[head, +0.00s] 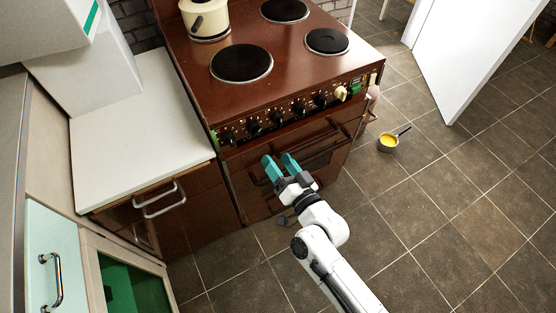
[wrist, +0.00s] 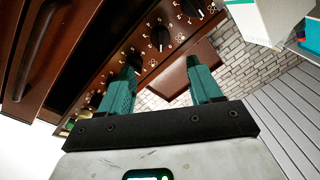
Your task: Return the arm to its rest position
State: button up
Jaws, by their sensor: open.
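My gripper (head: 281,168) has two teal fingers and is open and empty. In the head view it is in front of the brown stove (head: 290,60), below the row of knobs and near the oven door. My white arm reaches up to it from the bottom of the picture. In the wrist view the gripper (wrist: 163,82) shows its fingers spread apart, with the stove's knob panel (wrist: 150,40) beyond them. I cannot tell whether a fingertip touches the panel.
A cream pot (head: 207,18) stands on the stove's back left. A small pan with yellow contents (head: 388,142) is on the tiled floor at right. A white counter (head: 140,130) adjoins the stove's left. A white door panel (head: 468,50) stands at right. Floor right of my arm is clear.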

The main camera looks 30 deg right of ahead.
dwell(0.3)
jog(key=s+d+f+n+g+y, duration=0.1)
jog(key=s+f+n+g, duration=0.5)
jog(key=s+g, duration=0.55)
jog(key=s+d+g+h, duration=0.1)
jog(key=s+d+g, duration=0.2)
jog(key=s, duration=0.5)
jog(key=s+d+r+g+h, duration=0.1)
jog(key=s+d+g, duration=0.2)
jog(key=s, duration=0.4)
jog(key=shift+s+r, duration=0.3)
jog(key=shift+s, duration=0.1)
